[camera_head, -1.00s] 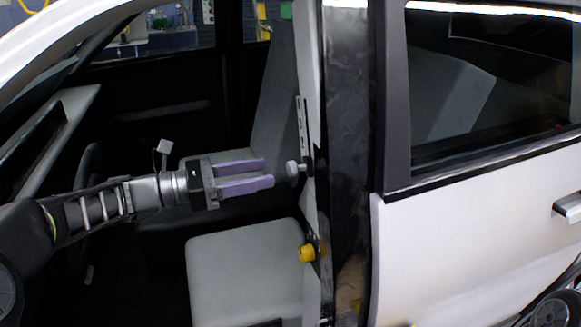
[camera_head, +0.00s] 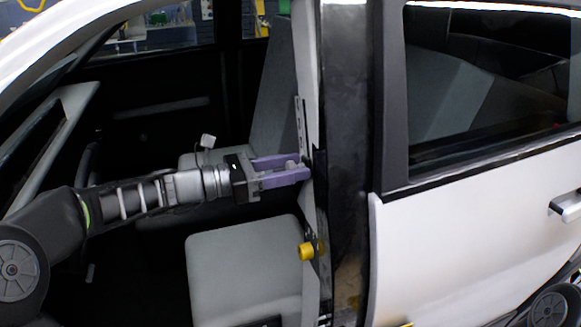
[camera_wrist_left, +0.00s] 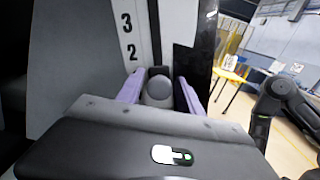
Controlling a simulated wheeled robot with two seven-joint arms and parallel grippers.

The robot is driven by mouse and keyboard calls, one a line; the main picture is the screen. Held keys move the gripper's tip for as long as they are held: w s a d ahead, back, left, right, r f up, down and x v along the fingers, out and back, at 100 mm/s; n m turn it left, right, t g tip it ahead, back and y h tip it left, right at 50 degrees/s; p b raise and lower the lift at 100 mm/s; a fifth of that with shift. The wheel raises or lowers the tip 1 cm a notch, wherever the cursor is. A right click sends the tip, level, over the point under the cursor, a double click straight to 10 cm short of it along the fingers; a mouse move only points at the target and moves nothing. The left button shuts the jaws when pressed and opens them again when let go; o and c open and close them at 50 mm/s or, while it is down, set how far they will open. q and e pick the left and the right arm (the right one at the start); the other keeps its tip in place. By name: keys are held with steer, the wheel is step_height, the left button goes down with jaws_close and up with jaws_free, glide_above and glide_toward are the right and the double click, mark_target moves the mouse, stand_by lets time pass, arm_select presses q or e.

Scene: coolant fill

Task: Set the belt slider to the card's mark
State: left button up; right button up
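The belt slider's round grey knob (camera_wrist_left: 158,88) sits on the door pillar; in the head view only a bit of it (camera_head: 291,164) shows between my fingers. A pale scale strip (camera_wrist_left: 128,30) with the numbers 3 and 2 runs up beside it; in the head view the slotted strip (camera_head: 300,118) rises above the knob. My left gripper (camera_head: 283,168) is at the pillar, with its purple fingers open on both sides of the knob; it also shows in the wrist view (camera_wrist_left: 160,92). I cannot make out a card. My right gripper is not in view.
A yellow knob (camera_head: 306,251) sticks out lower on the pillar. The grey seat cushion (camera_head: 240,270) is below my left arm and the seat back (camera_head: 272,95) behind it. The white rear door (camera_head: 470,250) stands right of the dark pillar (camera_head: 347,130).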

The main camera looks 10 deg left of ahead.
arm_select(q)
jaws_close()
stand_by(0.5)
steer(key=shift+r, duration=0.1)
